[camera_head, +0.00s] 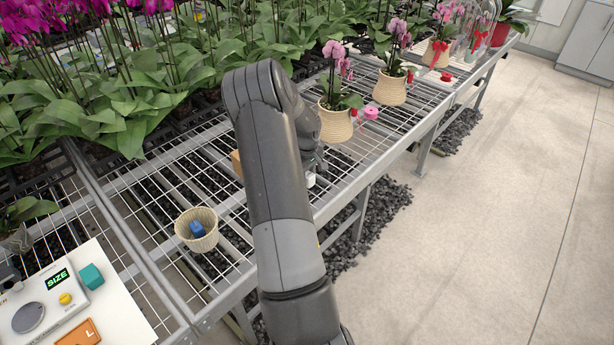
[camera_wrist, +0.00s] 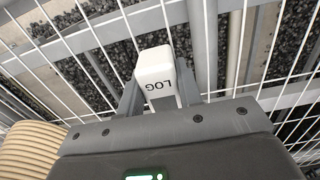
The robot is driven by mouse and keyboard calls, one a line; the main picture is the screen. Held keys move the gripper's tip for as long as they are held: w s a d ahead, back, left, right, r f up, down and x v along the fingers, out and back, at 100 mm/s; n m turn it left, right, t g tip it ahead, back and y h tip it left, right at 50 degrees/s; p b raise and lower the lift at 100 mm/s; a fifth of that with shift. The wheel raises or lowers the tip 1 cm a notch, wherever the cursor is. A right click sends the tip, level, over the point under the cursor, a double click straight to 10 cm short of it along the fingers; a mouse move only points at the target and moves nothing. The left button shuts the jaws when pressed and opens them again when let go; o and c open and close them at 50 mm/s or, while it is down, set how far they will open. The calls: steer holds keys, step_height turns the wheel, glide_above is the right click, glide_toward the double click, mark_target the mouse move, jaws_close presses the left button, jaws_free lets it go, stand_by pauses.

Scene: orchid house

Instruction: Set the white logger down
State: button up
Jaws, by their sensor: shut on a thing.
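The white logger (camera_wrist: 156,66) is a small white block marked LOG, held between the two fingers of my gripper (camera_wrist: 160,92) in the wrist view. A small white part of it (camera_head: 310,180) shows beside my arm in the head view, over the front part of the wire bench (camera_head: 350,184). My arm hides most of the gripper there. The bench's white wires and grey bars show behind the logger in the wrist view. I cannot tell whether the logger touches the mesh or hangs above it.
A woven pot (camera_wrist: 30,150) stands close to my gripper at the lower left of the wrist view. In the head view, a woven basket (camera_head: 197,243) holds a blue block (camera_head: 197,229). Potted orchids (camera_head: 336,123) line the bench to the right. A white panel (camera_head: 60,300) is at lower left.

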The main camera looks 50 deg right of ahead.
steer(key=shift+f, duration=0.1)
steer(key=o, duration=1)
step_height(320, 180, up, 12)
steer(key=shift+r, duration=0.25)
